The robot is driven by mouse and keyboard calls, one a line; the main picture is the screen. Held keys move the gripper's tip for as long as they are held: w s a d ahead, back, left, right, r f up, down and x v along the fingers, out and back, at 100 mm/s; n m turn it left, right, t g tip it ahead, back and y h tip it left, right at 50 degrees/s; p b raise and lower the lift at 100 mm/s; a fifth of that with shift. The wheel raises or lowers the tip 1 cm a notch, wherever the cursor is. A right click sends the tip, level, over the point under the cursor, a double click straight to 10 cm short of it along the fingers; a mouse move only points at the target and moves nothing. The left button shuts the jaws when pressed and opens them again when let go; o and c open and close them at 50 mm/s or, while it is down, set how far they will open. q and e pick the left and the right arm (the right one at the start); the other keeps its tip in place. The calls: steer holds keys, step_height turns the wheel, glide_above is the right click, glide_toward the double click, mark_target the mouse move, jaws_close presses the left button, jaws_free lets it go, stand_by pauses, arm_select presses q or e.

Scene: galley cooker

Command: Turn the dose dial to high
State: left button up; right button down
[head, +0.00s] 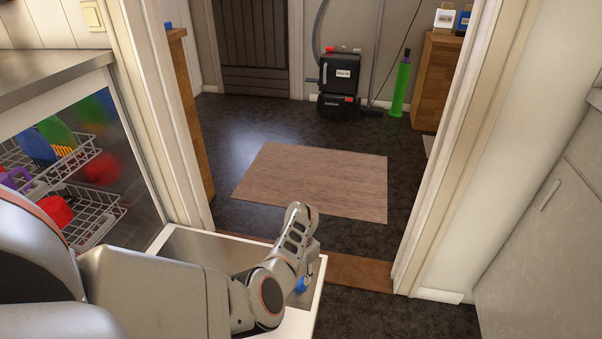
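My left gripper (306,268) is at the lower middle of the head view, over the far right part of an open dishwasher door (200,250). Its fingers point down and away, mostly hidden behind its own wrist, and their opening does not show. A small blue part (303,285) shows beside the fingers; I cannot tell whether it is a dial, a loose thing or part of the gripper. No dose dial can be made out clearly. A black machine (340,68) with a white label and red parts stands against the far wall, its label too small to read. My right gripper is not in view.
Dishwasher racks (80,205) with colourful dishes are at the left, under a metal counter (40,62). A doorway opens ahead onto a dark floor with a brown mat (315,182). A green cylinder (400,88) stands by a wooden cabinet (435,85). Pale cabinets (550,230) are at right.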

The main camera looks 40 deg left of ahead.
mark_target(301, 280)
arm_select(q)
step_height(301, 280, up, 8)
stand_by(0.4)
steer(key=shift+a+r, duration=0.1)
stand_by(0.4)
